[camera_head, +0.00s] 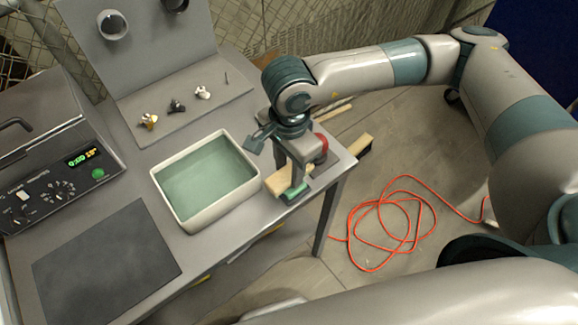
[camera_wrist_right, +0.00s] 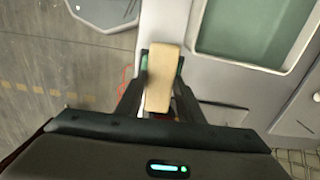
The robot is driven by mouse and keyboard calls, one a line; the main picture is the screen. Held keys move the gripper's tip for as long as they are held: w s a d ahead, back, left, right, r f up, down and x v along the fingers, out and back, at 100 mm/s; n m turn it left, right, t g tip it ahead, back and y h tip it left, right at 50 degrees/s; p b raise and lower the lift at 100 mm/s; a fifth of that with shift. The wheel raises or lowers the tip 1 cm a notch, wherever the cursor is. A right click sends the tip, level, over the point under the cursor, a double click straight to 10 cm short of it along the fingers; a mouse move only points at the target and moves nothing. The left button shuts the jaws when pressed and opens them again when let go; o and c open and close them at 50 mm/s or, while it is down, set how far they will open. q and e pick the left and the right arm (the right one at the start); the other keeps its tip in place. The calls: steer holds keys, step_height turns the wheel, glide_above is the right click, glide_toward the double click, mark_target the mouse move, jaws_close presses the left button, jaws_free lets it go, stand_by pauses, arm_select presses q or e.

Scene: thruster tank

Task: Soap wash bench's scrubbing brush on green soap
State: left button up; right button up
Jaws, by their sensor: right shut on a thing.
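My right gripper (camera_head: 297,178) is over the table's right end, pointing down and shut on the scrubbing brush. The brush's pale wooden block (camera_head: 277,181) shows beside the fingers. In the right wrist view the wooden block (camera_wrist_right: 159,85) lies lengthwise between the two fingers (camera_wrist_right: 160,82). The green soap (camera_head: 294,193) is low at the gripper, near the table edge. My left gripper is out of view.
A white basin of greenish liquid (camera_head: 257,187) stands left of the gripper. A red object (camera_head: 321,147) is just behind the gripper. A control box (camera_head: 55,165) and dark mat (camera_head: 105,262) occupy the left. An orange cable (camera_head: 380,203) lies on the floor.

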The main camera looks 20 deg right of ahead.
mark_target(290, 172)
steer(key=shift+s+f, duration=0.15)
steer(key=shift+r, duration=0.65)
steer(key=shift+r+p, duration=0.75)
steer(key=shift+r, duration=2.2)
steer(key=shift+w+d, duration=0.15)
steer(key=shift+w, duration=0.1)
steer(key=d+n, duration=0.1)
steer(key=n, duration=0.1)
steer(key=w+d+n, duration=0.1)
steer(key=n, duration=0.1)
steer(key=d+n, duration=0.1)
steer(key=n, duration=0.1)
steer(key=shift+w+d+r+n, duration=0.15)
steer(key=shift+d+r+n, duration=0.05)
steer(key=shift+d+n, duration=0.2)
steer(key=shift+w+d+r+n, duration=0.15)
steer(key=shift+d+n, duration=0.5)
steer(key=shift+n, duration=0.5)
steer(key=shift+w+d+n, duration=0.15)
steer(key=shift+d+n, duration=0.5)
steer(key=shift+n, duration=0.45)
steer(key=shift+w+d+r+n, duration=0.15)
steer(key=shift+d+n, duration=0.5)
steer(key=shift+n, duration=0.5)
steer(key=shift+f, duration=0.1)
